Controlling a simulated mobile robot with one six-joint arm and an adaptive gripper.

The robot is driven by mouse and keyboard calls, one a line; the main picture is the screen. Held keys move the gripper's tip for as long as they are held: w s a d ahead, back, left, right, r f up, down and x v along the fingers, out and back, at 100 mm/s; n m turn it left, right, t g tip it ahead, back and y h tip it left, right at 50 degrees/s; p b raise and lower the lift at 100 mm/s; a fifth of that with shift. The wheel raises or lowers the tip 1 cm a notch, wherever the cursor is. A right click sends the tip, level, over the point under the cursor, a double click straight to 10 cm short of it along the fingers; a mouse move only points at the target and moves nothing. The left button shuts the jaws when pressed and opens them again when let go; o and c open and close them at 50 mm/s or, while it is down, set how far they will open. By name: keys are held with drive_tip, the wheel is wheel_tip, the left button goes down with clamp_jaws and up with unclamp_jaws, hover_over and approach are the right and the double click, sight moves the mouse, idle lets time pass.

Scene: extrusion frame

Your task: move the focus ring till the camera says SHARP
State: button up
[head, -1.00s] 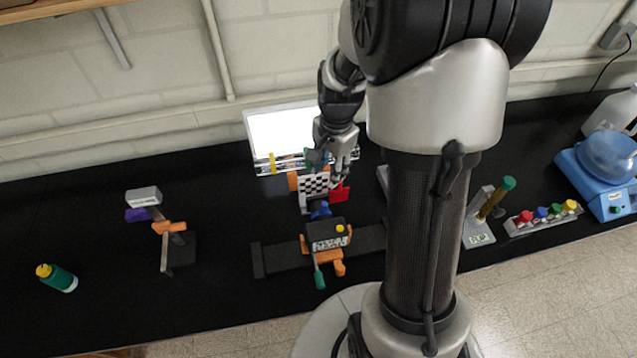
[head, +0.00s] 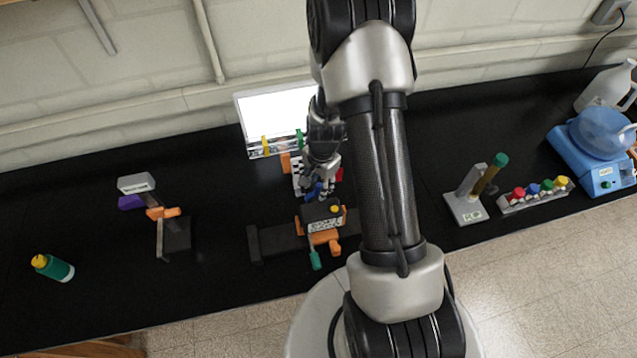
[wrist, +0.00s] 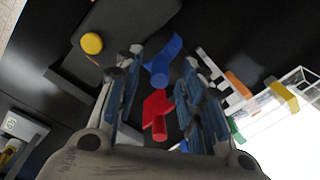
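The camera (head: 322,214) is a dark box on a black rail, with a yellow button and a small label or screen that I cannot read. The blue focus ring part (head: 311,190) is at its far side. It also shows in the wrist view as a blue lever (wrist: 160,62) between and beyond my fingertips. My gripper (head: 319,182) is open, just above the blue part, and looks empty. In the wrist view my gripper (wrist: 163,66) has its two fingers apart. Whether they touch the blue part I cannot tell.
A checkered board (head: 298,172) stands behind the camera, partly hidden by my gripper. A red flag-shaped piece (wrist: 157,108) shows between the fingers. A bright light panel (head: 277,112) is at the back.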

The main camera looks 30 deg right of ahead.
drive_tip(key=shift+c, duration=0.2)
clamp_jaws()
idle(0.3)
idle(0.3)
